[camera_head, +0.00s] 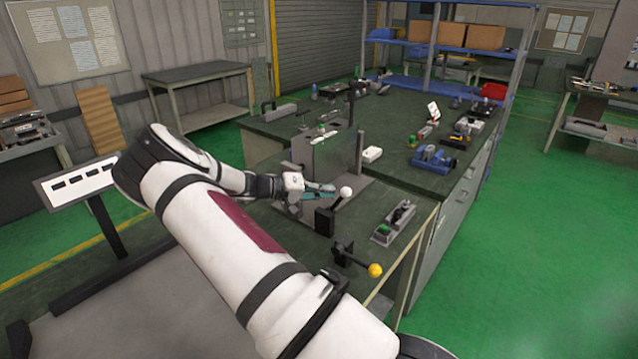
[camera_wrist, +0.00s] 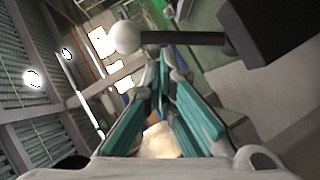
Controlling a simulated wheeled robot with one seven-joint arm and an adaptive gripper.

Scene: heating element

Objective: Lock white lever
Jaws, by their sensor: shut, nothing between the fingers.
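The white lever has a white ball knob (camera_head: 346,192) on a dark rod that rises at a slant from a black block (camera_head: 325,221) on the workbench. In the wrist view its white knob (camera_wrist: 126,37) is at the upper left, and the rod (camera_wrist: 185,38) runs right to the black block (camera_wrist: 268,30). My gripper (camera_head: 326,190), with teal finger pads, is just left of the knob in the head view. In the wrist view the fingertips (camera_wrist: 162,66) are close together, just below the rod. They hold nothing. Whether they touch the lever is unclear.
A yellow-knobbed lever (camera_head: 375,270) is nearer the front of the bench. A grey fixture with a green button (camera_head: 394,222) lies to the right. An upright metal plate (camera_head: 325,160) stands behind my gripper. Several tools and parts crowd the bench (camera_head: 400,178) farther back.

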